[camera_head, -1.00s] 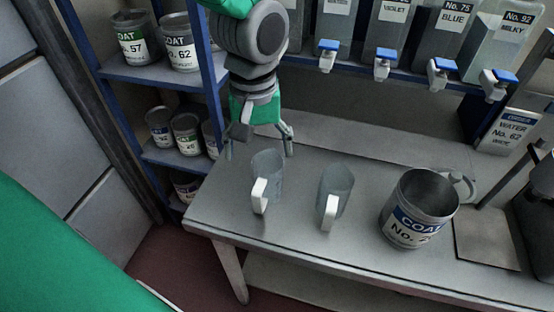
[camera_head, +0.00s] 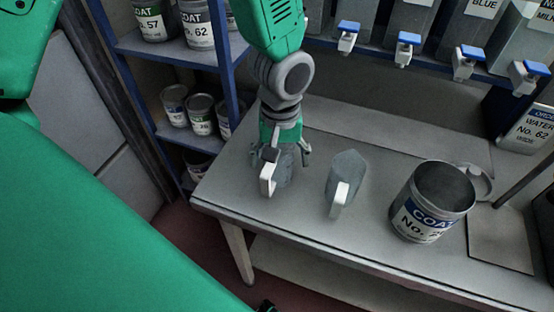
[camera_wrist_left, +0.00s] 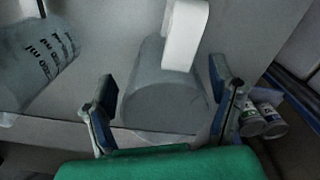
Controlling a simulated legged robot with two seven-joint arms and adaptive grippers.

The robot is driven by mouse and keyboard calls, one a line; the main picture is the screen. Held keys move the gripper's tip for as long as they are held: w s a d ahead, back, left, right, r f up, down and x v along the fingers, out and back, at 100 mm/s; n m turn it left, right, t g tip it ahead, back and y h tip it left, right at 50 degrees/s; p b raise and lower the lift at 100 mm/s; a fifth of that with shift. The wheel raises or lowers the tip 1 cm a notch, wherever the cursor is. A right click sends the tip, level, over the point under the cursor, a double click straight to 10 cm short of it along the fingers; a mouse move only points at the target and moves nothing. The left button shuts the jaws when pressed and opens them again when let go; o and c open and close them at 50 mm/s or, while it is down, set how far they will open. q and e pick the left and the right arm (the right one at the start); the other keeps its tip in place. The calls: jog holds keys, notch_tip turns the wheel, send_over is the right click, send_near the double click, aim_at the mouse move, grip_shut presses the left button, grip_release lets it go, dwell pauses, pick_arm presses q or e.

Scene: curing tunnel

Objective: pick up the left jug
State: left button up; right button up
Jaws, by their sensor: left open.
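The left jug (camera_head: 287,174), clear grey with a white handle, stands on the bench near its left end. My left gripper (camera_head: 281,156) is open and reaches down over it from behind, with a finger on either side. In the left wrist view the left jug (camera_wrist_left: 165,100) lies between the two open fingers (camera_wrist_left: 163,92), its white handle pointing away. Contact between fingers and jug cannot be told. The right jug (camera_head: 346,172) stands apart to the right; in the wrist view it shows at the left with dark print (camera_wrist_left: 38,62).
A large COAT can (camera_head: 432,205) stands right of the jugs on the metal bench (camera_head: 310,222). A blue-framed shelf (camera_head: 180,140) with paint cans is at the left. Dispensers with blue-topped taps (camera_head: 408,45) hang above the bench's back. The bench front is clear.

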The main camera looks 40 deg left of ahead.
pick_arm(q)
jog(key=shift+d+f, duration=0.15)
jog(key=shift+f, duration=0.65)
jog(key=shift+a, duration=0.35)
jog(key=c, duration=0.3)
jog(key=shift+a, duration=0.1)
jog(key=c, duration=0.8)
jog(key=shift+d, duration=0.2)
